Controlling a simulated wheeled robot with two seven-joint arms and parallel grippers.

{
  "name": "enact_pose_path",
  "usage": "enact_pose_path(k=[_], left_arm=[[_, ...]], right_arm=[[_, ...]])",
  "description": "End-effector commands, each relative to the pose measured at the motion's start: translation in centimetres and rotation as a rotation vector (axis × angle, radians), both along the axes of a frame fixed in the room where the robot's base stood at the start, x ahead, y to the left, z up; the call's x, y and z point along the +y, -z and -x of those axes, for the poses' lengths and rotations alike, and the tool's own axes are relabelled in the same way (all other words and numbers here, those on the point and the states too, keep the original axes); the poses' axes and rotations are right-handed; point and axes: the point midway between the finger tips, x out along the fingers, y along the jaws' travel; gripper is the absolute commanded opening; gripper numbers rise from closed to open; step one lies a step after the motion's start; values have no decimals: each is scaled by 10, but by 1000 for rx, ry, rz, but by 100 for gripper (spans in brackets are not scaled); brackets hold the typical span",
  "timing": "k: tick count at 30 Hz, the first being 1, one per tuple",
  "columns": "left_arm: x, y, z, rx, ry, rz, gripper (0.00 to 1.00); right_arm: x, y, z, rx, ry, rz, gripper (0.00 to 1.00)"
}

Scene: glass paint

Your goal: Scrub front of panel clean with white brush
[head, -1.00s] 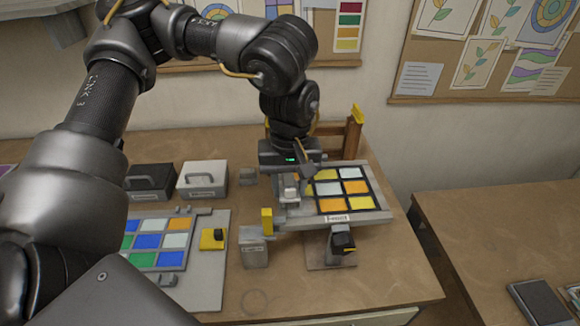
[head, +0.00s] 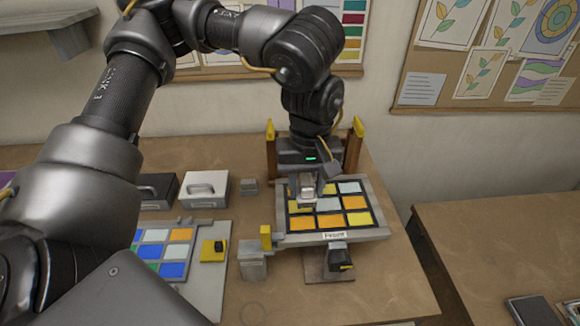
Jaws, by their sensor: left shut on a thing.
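The panel (head: 330,222) is a dark-framed grid of yellow, orange and pale panes in a grey tray on the fixture, with a small label on its front edge. My left gripper (head: 310,180) is above its upper left part, pointing down. It is shut on a pale block that looks like the white brush (head: 308,200). The brush is over the back row of panes and hides part of it. I cannot tell whether its underside touches the glass. My right gripper is not in view.
A second panel with blue, white and orange panes (head: 172,270) lies on a grey board to the left. A white case (head: 206,187) and a black case (head: 158,190) stand behind it. Wooden posts (head: 352,150) rise behind the fixture. A yellow-topped clamp (head: 266,236) is at its left.

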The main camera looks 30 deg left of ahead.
Motion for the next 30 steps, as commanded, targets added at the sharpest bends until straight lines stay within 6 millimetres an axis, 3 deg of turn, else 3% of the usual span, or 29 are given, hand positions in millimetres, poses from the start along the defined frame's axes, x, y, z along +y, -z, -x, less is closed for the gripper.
enact_pose_path(k=[3, 8, 30], left_arm=[[-1, -15, 0, 1, 1, 1, 13], [-1, -24, 0, 1, 2, 1, 13], [0, -24, 0, 0, 0, 0, 13]], right_arm=[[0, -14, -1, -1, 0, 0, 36], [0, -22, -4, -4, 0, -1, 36], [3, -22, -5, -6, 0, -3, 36]])
